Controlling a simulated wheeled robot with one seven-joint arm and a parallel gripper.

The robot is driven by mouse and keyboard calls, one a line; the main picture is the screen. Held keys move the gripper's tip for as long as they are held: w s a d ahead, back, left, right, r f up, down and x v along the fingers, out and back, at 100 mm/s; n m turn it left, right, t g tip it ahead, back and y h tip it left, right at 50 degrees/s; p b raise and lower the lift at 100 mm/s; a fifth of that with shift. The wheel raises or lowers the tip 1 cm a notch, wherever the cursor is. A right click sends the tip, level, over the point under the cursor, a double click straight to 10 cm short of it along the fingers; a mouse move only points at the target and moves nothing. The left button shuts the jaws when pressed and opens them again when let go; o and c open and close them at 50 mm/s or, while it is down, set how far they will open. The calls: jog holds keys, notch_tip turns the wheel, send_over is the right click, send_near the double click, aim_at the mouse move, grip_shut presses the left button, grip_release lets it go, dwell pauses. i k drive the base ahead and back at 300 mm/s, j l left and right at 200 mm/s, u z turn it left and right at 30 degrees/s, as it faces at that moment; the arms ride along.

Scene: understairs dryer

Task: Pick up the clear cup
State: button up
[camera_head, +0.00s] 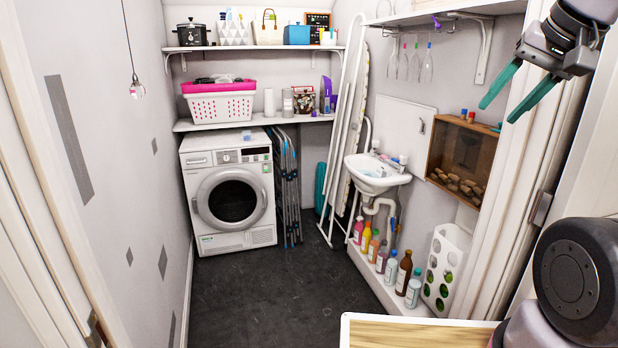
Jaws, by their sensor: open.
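I cannot make out a clear cup with certainty. Several pale, see-through shapes like stemmed glasses (415,64) hang under the upper right shelf. Small items, too small to name, lie in and around the white sink (376,178) on the right wall. My gripper (496,114) is at the upper right, its two teal fingers apart and pointing down-left. It is open with nothing between the fingers, and looks well in front of the sink and the hanging shapes.
A white dryer (230,198) stands at the back under shelves with a pink-topped basket (220,106). Bottles (390,267) line a low ledge at right, beside a white holed bin (444,270). A wooden wall box (466,160) hangs above. The dark floor (270,295) is clear.

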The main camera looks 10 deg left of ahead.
aim_at(246, 134)
jog(key=i+j+u, duration=0.25)
jog(key=i+u, duration=0.25)
jog(key=i, duration=0.4)
jog(key=i+l+u, duration=0.15)
jog(key=i+u, duration=0.3)
jog(key=i, duration=0.4)
jog(key=i+j+z, duration=0.25)
jog(key=i+z, duration=0.15)
jog(key=i, duration=0.35)
jog(key=i+j+z, duration=0.4)
jog(key=i, duration=0.35)
jog(key=i+j+z, duration=0.4)
jog(key=i+j, duration=0.25)
jog(key=j, duration=0.1)
